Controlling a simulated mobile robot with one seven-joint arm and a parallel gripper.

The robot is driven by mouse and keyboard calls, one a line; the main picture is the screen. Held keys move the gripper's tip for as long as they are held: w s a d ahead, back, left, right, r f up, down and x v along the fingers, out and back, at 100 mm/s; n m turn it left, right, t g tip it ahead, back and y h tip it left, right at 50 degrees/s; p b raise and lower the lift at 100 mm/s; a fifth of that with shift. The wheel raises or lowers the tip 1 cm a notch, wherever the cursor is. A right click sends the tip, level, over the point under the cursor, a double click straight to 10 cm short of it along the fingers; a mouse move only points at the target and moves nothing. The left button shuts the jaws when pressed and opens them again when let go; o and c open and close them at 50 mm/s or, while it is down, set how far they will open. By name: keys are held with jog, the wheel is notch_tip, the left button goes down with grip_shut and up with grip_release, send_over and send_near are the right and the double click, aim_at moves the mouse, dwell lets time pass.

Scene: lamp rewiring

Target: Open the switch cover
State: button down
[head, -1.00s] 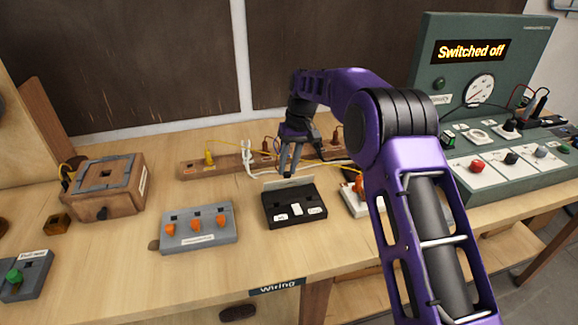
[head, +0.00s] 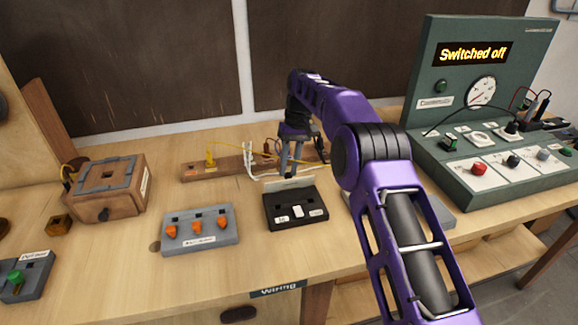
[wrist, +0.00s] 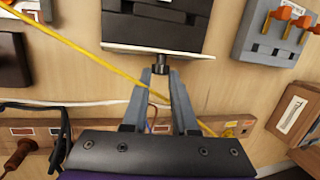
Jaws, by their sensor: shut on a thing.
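The black switch box (head: 297,211) sits on the bench near the middle. Its pale cover (head: 289,184) stands up, tilted, along the box's back edge. In the wrist view the box (wrist: 150,30) is at the top, with the cover's edge (wrist: 150,50) below it and a small dark knob (wrist: 161,62) sticking out from the cover. My gripper (head: 289,174) is behind the cover. In the wrist view my gripper's fingertips (wrist: 160,73) close on the knob. The cover's back face is mostly hidden.
A grey box with orange switches (head: 200,233) stands left of the black box. A wooden strip (head: 200,171) with yellow and white cables lies behind. The green control panel (head: 462,110) stands at right. A wooden box (head: 105,190) is at far left.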

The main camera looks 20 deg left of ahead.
jog(key=shift+s+d+f, duration=0.1)
jog(key=shift+s+f, duration=0.05)
jog(key=shift+f, duration=0.15)
jog(key=c, duration=0.7)
grip_release()
jog(key=shift+r, duration=0.15)
jog(key=shift+r, duration=4.95)
jog(key=shift+r, duration=0.1)
